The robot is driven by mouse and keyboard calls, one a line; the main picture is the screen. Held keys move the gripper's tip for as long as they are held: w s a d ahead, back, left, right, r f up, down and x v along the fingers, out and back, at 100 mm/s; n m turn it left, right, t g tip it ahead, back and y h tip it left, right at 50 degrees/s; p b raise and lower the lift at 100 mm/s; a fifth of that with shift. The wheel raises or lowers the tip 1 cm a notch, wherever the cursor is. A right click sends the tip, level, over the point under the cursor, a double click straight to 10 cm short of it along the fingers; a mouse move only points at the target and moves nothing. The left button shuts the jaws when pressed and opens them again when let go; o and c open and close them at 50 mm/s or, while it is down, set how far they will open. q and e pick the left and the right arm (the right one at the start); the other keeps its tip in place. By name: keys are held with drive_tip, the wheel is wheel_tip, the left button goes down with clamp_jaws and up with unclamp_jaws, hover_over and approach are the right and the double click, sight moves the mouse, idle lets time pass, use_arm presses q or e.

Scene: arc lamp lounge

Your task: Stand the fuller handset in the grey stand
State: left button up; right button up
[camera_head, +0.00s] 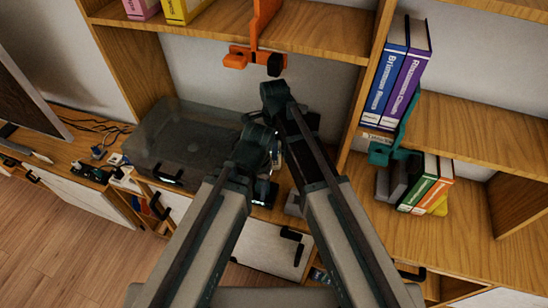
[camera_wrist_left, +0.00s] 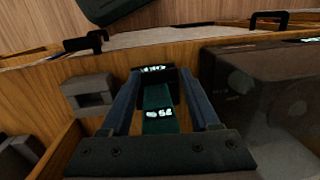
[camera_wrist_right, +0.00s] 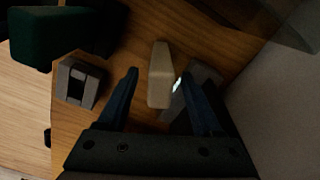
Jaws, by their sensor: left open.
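In the left wrist view a dark green handset (camera_wrist_left: 160,118) with a lit readout lies between the fingers of my open left gripper (camera_wrist_left: 170,76), below a black piece (camera_wrist_left: 153,74) with another lit readout. I cannot read either clearly. A grey stand (camera_wrist_left: 88,94) is to their left. In the right wrist view a beige handset (camera_wrist_right: 160,72) is between the fingers of my right gripper (camera_wrist_right: 160,76), which is open, with gaps beside it. A grey stand (camera_wrist_right: 78,82) lies left, and another grey piece (camera_wrist_right: 203,76) is partly behind the right finger. The head view hides most of both grippers.
A dark translucent case (camera_head: 185,145) fills the shelf left of my grippers. Books (camera_head: 395,75) and grey bookends (camera_head: 391,181) stand to the right. An orange bracket-like object (camera_head: 255,55) hangs above. My arms are close together over the shelf front.

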clamp_jaws()
idle(1.3)
